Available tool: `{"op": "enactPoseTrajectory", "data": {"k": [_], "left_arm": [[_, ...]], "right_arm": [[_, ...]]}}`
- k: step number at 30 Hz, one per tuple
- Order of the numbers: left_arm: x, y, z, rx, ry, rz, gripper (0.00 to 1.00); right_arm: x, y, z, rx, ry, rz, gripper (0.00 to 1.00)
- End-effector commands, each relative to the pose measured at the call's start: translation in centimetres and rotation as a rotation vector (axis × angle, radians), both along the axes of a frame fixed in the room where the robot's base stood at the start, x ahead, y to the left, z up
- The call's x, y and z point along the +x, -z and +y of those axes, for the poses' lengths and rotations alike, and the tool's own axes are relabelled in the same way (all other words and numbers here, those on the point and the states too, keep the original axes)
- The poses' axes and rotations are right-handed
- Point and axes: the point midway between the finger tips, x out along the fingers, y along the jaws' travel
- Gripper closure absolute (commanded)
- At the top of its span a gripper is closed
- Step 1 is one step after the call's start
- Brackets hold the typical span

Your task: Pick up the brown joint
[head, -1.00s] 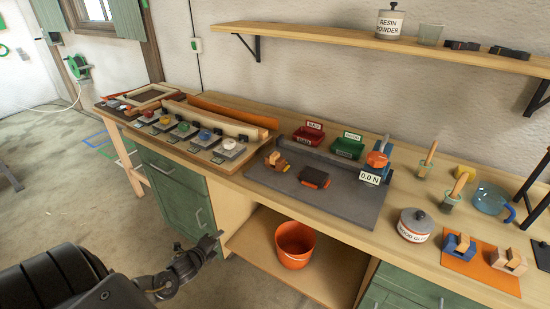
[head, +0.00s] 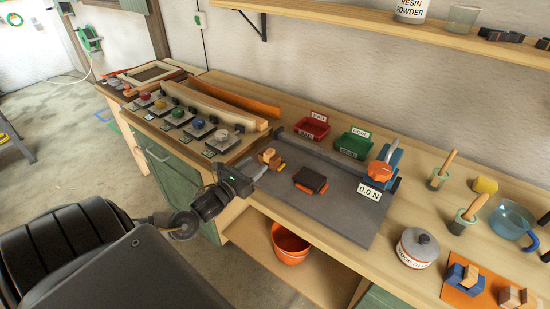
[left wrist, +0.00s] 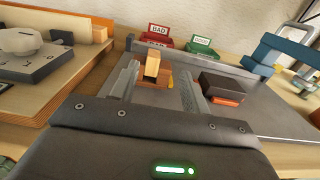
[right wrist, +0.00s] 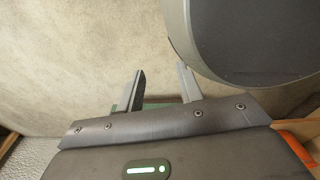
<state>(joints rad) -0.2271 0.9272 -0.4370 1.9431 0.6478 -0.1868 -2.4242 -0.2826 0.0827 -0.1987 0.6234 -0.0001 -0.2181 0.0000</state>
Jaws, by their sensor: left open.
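The brown joint (head: 270,158), notched blocks of brown and lighter wood, sits on the left part of the grey mat (head: 335,212). A bit of yellow shows beside it. In the left wrist view the joint (left wrist: 154,70) appears between the two fingers and beyond them. My left gripper (head: 257,171) is open and empty, just in front of the joint; I cannot tell whether it touches. My right gripper (right wrist: 160,85) shows only in its own wrist view, with its fingers apart and nothing between them.
A dark block with an orange underside (head: 310,181) lies right of the joint. Behind stand a red bin (head: 312,127) and a green bin (head: 352,144). A blue device with an orange knob (head: 383,165) stands right. Open mat lies in front.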

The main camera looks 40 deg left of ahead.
Motion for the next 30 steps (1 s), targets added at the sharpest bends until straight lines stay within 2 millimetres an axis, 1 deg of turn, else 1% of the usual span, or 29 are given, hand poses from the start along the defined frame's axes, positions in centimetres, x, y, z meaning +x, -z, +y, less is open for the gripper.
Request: {"op": "enactPoseTrajectory", "data": {"k": [1, 3, 5, 7, 10, 15, 17, 20, 25, 27, 30], "left_arm": [[0.5, -0.2, 0.3, 0.001, -0.006, -0.002, 0.54], [1.4, -0.2, 0.6, 0.0, -0.01, -0.002, 0.54], [2.3, -0.2, 0.7, 0.0, -0.013, -0.002, 0.54], [3.3, -0.1, 0.7, -0.001, -0.012, -0.001, 0.54], [4.3, -0.1, 0.7, -0.001, -0.009, 0.0, 0.54], [4.7, 0.1, 0.6, -0.002, -0.008, 0.002, 0.54], [5.0, 0.0, 0.6, -0.002, -0.008, 0.001, 0.54], [6.2, -0.1, 0.6, -0.003, -0.008, 0.001, 0.54], [8.7, 0.3, 0.7, -0.003, -0.009, 0.0, 0.54], [9.5, 0.3, 0.7, -0.002, -0.008, 0.0, 0.54], [9.9, 0.5, 0.8, -0.002, -0.006, 0.002, 0.54]], "right_arm": [[-1.2, -0.2, 0.0, 0.0, 0.0, 0.015, 0.64], [-2.6, -0.4, -0.1, -0.001, 0.0, 0.034, 0.64], [-3.5, -0.6, -0.1, -0.003, 0.0, 0.047, 0.64], [-3.8, -0.7, -0.1, -0.003, 0.0, 0.053, 0.64], [-3.4, -0.8, -0.1, -0.002, 0.0, 0.046, 0.64], [-1.0, -0.9, 0.2, 0.001, 0.0, 0.013, 0.64], [-0.5, -1.1, 0.3, 0.003, 0.0, 0.006, 0.64], [-0.5, -1.8, 0.4, 0.004, 0.001, 0.006, 0.64], [-1.5, -2.6, 0.4, 0.005, 0.0, 0.019, 0.64], [-1.8, -2.7, 0.4, 0.004, 0.0, 0.023, 0.64], [-2.1, -2.7, 0.4, 0.004, -0.001, 0.028, 0.64]]}}
